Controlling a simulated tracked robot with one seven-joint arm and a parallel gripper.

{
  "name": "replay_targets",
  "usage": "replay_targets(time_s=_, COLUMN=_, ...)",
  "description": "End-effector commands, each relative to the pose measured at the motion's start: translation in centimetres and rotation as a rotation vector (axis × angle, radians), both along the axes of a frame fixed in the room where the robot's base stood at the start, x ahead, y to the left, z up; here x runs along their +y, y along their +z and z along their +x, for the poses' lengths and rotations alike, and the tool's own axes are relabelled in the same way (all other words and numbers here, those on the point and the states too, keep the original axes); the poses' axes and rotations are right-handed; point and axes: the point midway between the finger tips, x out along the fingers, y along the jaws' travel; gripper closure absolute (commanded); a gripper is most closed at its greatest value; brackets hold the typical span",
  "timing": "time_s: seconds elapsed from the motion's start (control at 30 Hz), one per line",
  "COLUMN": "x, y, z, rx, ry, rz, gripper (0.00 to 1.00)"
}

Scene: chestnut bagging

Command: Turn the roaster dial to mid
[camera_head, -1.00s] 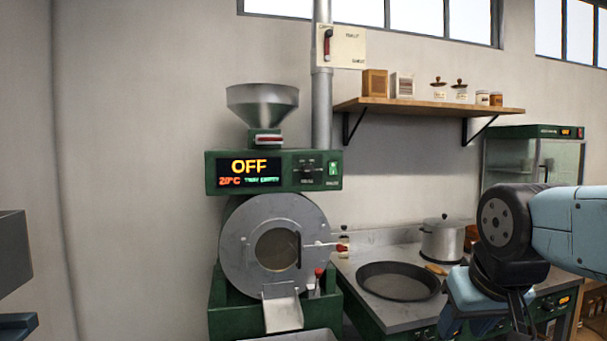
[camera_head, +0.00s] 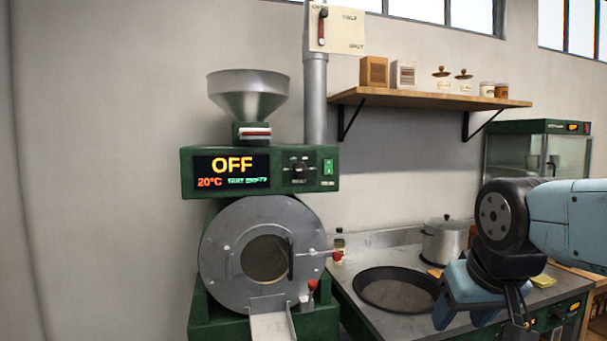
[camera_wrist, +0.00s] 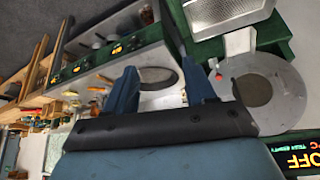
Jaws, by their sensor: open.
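The roaster (camera_head: 262,254) stands left of centre in the head view, a green machine with a round grey drum face. Its control panel (camera_head: 190,172) has a display reading OFF and 20°C. The dial (camera_head: 299,171) is a small dark knob on the panel, between the display and a green switch (camera_head: 328,167). My gripper (camera_head: 484,322) is at the lower right, well apart from the dial and low over the counter. In the wrist view my gripper (camera_wrist: 163,90) is open and empty, with the roaster drum (camera_wrist: 258,85) sideways beyond it. The dial is not visible there.
A dark pan (camera_head: 396,289) and a lidded pot (camera_head: 444,241) sit on the counter right of the roaster. A red-tipped handle (camera_head: 337,256) sticks out from the drum. A wooden shelf (camera_head: 430,97) with boxes and jars hangs above; a glass cabinet (camera_head: 540,153) stands at right.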

Motion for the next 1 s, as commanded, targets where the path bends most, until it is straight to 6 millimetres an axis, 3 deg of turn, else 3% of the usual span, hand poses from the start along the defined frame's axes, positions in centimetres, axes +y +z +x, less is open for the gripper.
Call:
replay_targets(time_s=0.17, x=0.4, y=0.8, z=4.3, rx=-0.106, ry=0.026, rz=-0.029, gripper=0.32)
replay_targets(time_s=0.4, x=2.9, y=3.2, z=14.3, rx=-0.388, ry=0.118, rz=-0.079, gripper=0.32)
replay_targets(time_s=0.6, x=6.2, y=5.4, z=21.6, rx=-0.636, ry=0.21, rz=-0.093, gripper=0.32)
replay_targets(time_s=0.8, x=10.2, y=7.4, z=27.3, rx=-0.885, ry=0.3, rz=-0.072, gripper=0.32)
replay_targets(time_s=1.0, x=14.3, y=9.0, z=31.1, rx=-1.133, ry=0.376, rz=-0.016, gripper=0.32)
